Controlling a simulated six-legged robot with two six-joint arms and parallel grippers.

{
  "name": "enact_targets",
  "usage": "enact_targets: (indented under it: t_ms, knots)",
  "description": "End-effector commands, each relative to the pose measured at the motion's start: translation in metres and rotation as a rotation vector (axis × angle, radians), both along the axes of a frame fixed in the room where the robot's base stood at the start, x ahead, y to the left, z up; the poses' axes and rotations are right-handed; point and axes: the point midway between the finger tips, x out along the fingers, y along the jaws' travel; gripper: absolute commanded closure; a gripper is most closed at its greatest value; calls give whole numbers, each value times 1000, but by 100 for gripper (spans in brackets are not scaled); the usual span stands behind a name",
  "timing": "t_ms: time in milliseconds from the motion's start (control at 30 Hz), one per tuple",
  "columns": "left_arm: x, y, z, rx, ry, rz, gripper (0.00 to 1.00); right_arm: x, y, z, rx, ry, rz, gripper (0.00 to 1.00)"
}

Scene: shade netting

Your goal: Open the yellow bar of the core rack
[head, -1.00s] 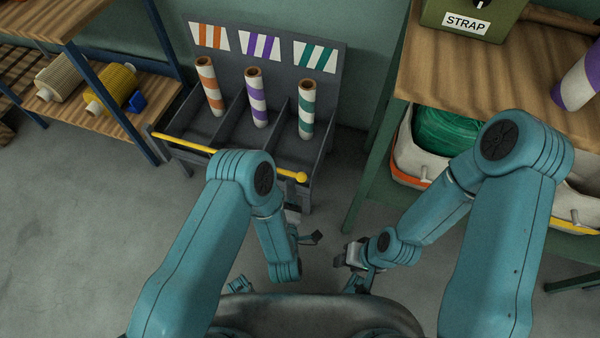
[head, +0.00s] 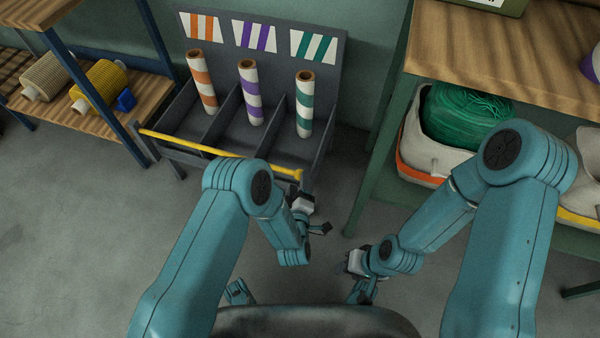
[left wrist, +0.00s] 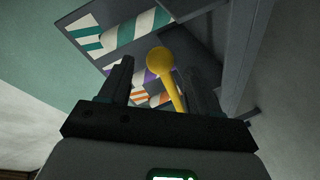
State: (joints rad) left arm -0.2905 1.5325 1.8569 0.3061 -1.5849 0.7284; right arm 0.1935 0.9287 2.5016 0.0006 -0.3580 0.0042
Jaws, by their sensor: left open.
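The grey core rack (head: 338,100) holds three striped cores in separate bays: orange (head: 202,85), purple (head: 250,95) and green (head: 304,105). The yellow bar (head: 200,147) lies across the rack's front, with a round knob at its right end. My left gripper (head: 312,214) is open, just below and right of that knob. In the left wrist view the yellow knob (left wrist: 160,60) appears between the open fingers of my left gripper (left wrist: 158,82), farther off, and nothing is held. My right gripper (head: 354,262) is low near my body; its jaws are too small to read.
A wooden-topped bench (head: 490,50) stands at right, with a white bin (head: 425,150) of green netting (head: 465,118) beneath. A shelf at left holds a yellow roll (head: 100,82) and a beige roll (head: 50,75). Grey floor (head: 80,230) is clear at left.

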Motion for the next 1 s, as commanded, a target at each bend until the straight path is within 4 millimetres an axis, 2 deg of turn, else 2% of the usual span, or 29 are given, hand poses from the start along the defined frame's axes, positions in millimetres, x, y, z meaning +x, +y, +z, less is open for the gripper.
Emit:
enact_targets:
  t_ms: [33, 100, 300, 467, 700, 767, 900, 1000]
  knots:
    - [13, 0, -6, -1, -5, 3, 37, 1, -1, -8, 0, -2, -4, 57]
    - [28, -1, -9, -2, -4, 4, 37, 2, -2, -13, -2, -4, -8, 57]
    - [56, -3, -14, -1, -2, 1, 37, 4, -4, -22, -4, -7, -17, 57]
    - [65, -4, -14, 1, 0, 0, 37, 5, -5, -23, -4, -8, -19, 57]
    - [65, -4, -14, 1, 0, 0, 37, 5, -5, -23, -4, -8, -19, 57]
    - [65, -4, -14, 1, 0, 0, 54, 5, -5, -23, -4, -8, -19, 57]
    - [65, -4, -14, 1, 0, 0, 99, 5, -5, -23, -4, -8, -19, 57]
    - [65, -4, -14, 1, -1, -1, 100, 5, -5, -23, -4, -8, -19, 57]
